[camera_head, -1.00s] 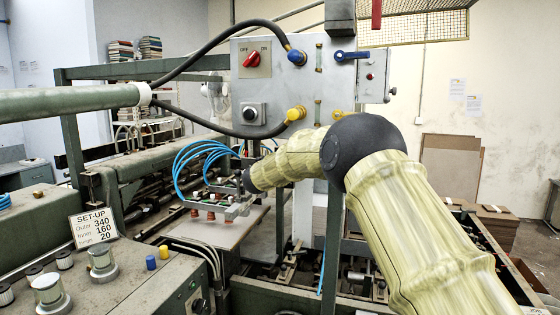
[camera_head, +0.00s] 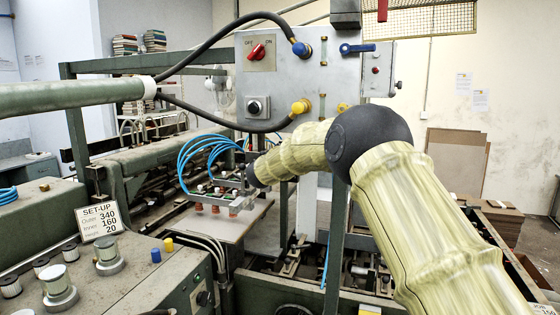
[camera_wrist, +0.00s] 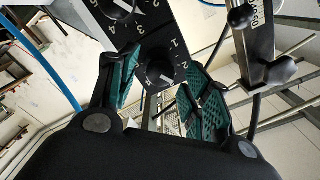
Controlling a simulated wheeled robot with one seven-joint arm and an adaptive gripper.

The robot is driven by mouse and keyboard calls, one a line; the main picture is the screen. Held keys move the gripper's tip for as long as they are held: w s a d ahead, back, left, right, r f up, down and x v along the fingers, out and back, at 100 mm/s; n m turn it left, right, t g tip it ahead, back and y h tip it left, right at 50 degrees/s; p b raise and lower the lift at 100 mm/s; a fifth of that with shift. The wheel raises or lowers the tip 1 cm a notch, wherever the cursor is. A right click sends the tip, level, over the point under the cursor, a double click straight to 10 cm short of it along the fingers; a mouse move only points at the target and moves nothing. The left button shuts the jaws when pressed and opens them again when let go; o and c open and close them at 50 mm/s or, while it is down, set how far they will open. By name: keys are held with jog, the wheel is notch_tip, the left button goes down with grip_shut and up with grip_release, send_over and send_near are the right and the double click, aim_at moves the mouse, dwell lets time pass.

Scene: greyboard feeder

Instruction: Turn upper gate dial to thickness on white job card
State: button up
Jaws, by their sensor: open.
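In the wrist view, two black dials sit on a dark numbered plate (camera_wrist: 150,38). One dial (camera_wrist: 122,6) is cut by the top edge; the other dial (camera_wrist: 159,73) lies between my gripper's fingers. I cannot tell which is the upper gate dial. My gripper (camera_wrist: 161,76) is open, with teal pads on either side of the lower dial in the picture; contact is not clear. In the head view my arm reaches toward the machine, and the gripper cannot be made out.
A set-up card (camera_head: 98,222) reads outer 340, inner 160, height 20. A control box (camera_head: 290,85) with a red switch stands above my arm. Blue hoses (camera_head: 205,150) and a bar with red suction cups (camera_head: 228,203) are left of the arm's end. A clamp (camera_wrist: 250,50) stands right of the dials.

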jog(key=v, duration=1.1)
jog(key=shift+s, duration=0.3)
jog(key=shift+a, duration=0.15)
